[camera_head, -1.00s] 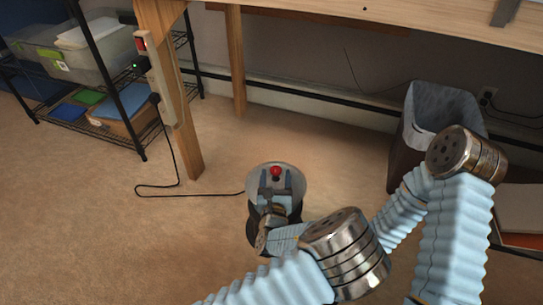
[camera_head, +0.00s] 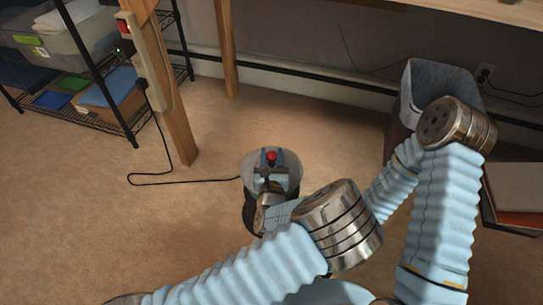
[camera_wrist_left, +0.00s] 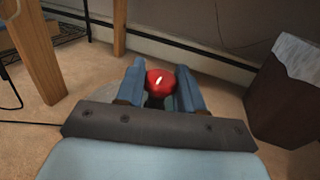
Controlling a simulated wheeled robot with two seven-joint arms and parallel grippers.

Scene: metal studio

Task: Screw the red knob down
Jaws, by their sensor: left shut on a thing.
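The red knob (camera_head: 271,155) sits on top of a round grey-topped stand (camera_head: 291,166) with a dark side, on the floor. My left gripper (camera_head: 271,163) reaches over the stand's top with its two blue fingers on either side of the knob. In the left wrist view the red knob (camera_wrist_left: 160,82) lies between the two fingertips (camera_wrist_left: 161,88), and the gripper is shut on it. The knob's lower part is hidden by the gripper. My right arm shows at the right, but its gripper is out of view.
A wooden table leg (camera_head: 172,110) with a power strip (camera_head: 146,65) stands behind left. A black cord (camera_head: 180,182) runs over the floor to the stand. A wire shelf (camera_head: 95,85) is at the left, a lined bin (camera_head: 440,85) at the right.

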